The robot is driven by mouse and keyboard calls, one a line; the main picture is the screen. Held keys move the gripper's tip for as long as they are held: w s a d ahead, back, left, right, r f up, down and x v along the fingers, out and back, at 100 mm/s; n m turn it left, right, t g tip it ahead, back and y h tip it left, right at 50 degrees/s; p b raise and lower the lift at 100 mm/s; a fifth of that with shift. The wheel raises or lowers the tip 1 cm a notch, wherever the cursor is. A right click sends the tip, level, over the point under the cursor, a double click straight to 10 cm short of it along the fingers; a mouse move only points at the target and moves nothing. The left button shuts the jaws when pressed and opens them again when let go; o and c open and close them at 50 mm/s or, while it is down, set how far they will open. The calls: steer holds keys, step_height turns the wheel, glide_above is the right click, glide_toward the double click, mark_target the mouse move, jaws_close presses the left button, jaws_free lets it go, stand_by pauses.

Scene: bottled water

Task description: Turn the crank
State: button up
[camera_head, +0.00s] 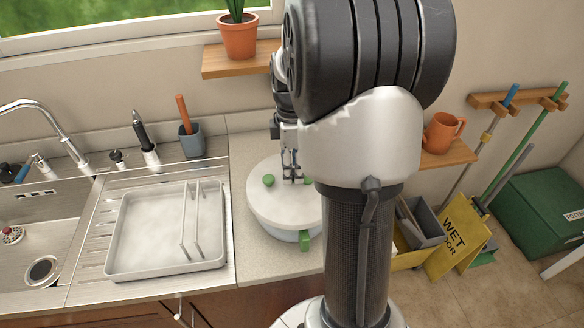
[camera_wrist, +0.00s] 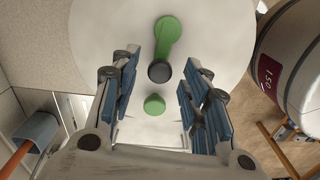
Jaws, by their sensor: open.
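A round white lid (camera_head: 262,205) sits on a bowl on the counter right of the dish rack; it also shows in the wrist view (camera_wrist: 90,40). In the wrist view a green crank (camera_wrist: 168,35) lies on the lid, with a dark round knob (camera_wrist: 159,72) at its near end. A separate green button (camera_wrist: 154,104) shows nearer to me. My gripper (camera_head: 292,178) points down over the lid. In the wrist view its open fingers (camera_wrist: 165,68) stand either side of the dark knob, with gaps on both sides. My arm hides the lid's right part in the head view.
A white dish rack (camera_head: 115,255) and a sink (camera_head: 30,215) lie to the left. A potted plant (camera_head: 239,38) stands on a shelf above. An orange mug (camera_head: 440,133) and a yellow wet-floor sign (camera_head: 457,240) are to the right. The counter in front of the bowl is clear.

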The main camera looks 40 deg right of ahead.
steer(key=shift+c, duration=0.6)
jaws_close()
